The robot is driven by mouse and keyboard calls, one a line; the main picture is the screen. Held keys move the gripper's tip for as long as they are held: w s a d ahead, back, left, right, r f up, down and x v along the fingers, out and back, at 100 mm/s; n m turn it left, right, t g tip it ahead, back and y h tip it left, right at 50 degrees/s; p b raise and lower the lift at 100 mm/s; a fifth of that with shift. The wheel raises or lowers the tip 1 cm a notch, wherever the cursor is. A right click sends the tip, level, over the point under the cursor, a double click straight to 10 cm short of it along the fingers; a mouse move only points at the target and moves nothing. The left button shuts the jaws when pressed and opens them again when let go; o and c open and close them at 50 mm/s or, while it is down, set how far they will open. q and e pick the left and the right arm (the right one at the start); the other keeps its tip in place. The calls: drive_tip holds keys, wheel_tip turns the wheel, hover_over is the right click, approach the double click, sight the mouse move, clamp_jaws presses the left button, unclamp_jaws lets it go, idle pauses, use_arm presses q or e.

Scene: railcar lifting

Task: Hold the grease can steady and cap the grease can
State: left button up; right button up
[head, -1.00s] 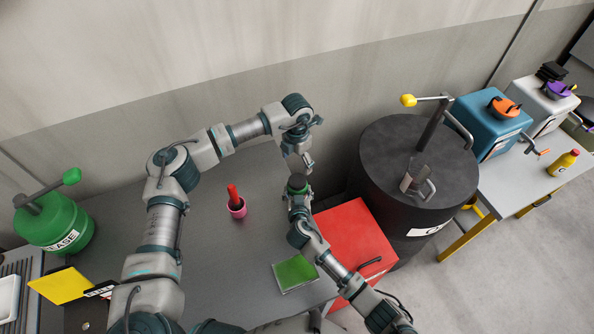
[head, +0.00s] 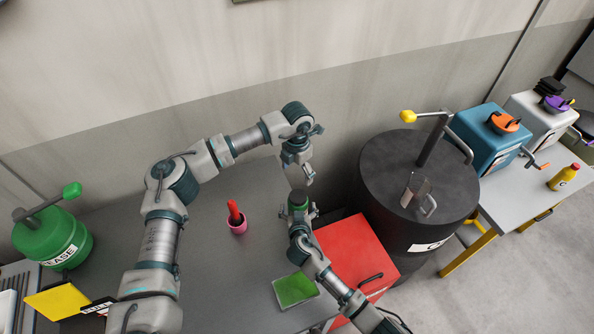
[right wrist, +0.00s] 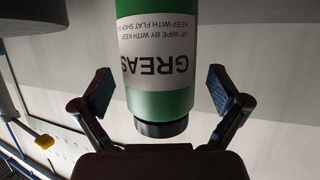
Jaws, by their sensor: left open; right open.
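The grease can (head: 299,206), green with a dark top, stands at the table's far right. In the right wrist view the can (right wrist: 160,100) shows a white GREASE label, upside down in the picture, and a dark, cap-like end (right wrist: 161,128). My right gripper (head: 299,214) is open, its fingers on either side of the can. In the right wrist view both pads of my right gripper (right wrist: 161,92) are apart from the can. My left gripper (head: 301,176) is open and looks empty, above the can's top and clear of it. No separate cap shows.
A pink cup (head: 238,227) with a red item stands left of the can. A green pad (head: 296,290) lies nearer me. A red box (head: 355,258) and a large dark drum (head: 415,215) are at the right. The grey tabletop (head: 215,285) is mostly clear.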

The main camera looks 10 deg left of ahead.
drive_tip(key=v, duration=1.1)
drive_tip(key=shift+s, duration=0.4)
drive_tip(key=shift+d, duration=0.1)
